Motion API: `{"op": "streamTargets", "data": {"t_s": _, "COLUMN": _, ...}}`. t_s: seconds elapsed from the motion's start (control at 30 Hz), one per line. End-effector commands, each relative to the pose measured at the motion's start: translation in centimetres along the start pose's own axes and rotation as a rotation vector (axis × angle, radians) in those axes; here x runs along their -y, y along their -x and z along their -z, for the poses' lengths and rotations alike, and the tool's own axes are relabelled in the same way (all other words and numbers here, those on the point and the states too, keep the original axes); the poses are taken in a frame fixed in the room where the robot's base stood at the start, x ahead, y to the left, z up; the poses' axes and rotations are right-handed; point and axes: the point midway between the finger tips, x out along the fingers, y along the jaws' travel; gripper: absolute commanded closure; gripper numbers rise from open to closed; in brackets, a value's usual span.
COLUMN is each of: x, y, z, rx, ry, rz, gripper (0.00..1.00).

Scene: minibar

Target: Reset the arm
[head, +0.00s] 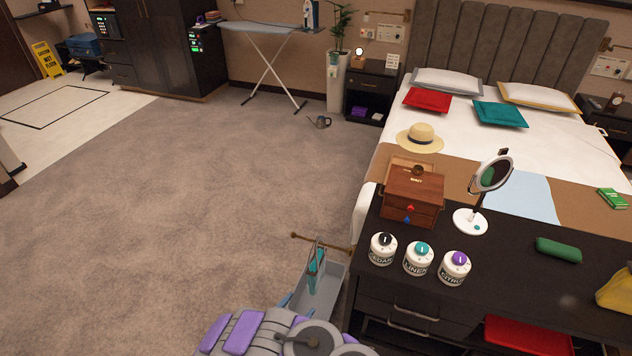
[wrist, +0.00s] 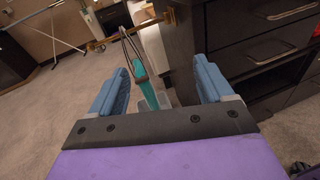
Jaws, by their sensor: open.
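My gripper (head: 297,301) is low in front of the dark desk's left end, at the bottom of the head view. In the wrist view its two blue fingers (wrist: 161,90) are wide apart, with nothing held between them. A teal-handled item (head: 316,264) with a thin loop stands just beyond the fingers. It also shows in the wrist view (wrist: 146,88), between the fingers in the picture. A grey open tray (head: 331,284) is below and beside it. I cannot tell whether the fingers touch the tray.
The dark desk (head: 490,271) is close on the right, with drawers and handles. A brass bar (head: 318,242) sticks out from its left end. Three labelled jars, a wooden box (head: 413,196) and a mirror (head: 485,190) stand on top. Carpet (head: 190,200) to the left is clear.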

Motion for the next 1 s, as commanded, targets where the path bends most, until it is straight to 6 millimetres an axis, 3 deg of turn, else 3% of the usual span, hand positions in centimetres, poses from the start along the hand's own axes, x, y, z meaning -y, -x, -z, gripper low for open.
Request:
{"op": "streamTargets", "data": {"t_s": 0.2, "x": 2.3, "y": -5.7, "z": -9.0, "rx": 0.09, "ry": -0.093, "rz": 0.202, "gripper": 0.2}}
{"op": "streamTargets", "data": {"t_s": 0.5, "x": 8.9, "y": -10.4, "z": -20.8, "rx": 0.174, "ry": -0.258, "rz": 0.516, "gripper": 0.2}}
{"op": "streamTargets", "data": {"t_s": 0.77, "x": 16.0, "y": -10.8, "z": -29.0, "rx": 0.206, "ry": -0.428, "rz": 0.791, "gripper": 0.2}}
{"op": "streamTargets", "data": {"t_s": 1.0, "x": 22.4, "y": -8.7, "z": -34.5, "rx": 0.204, "ry": -0.601, "rz": 1.035, "gripper": 0.2}}
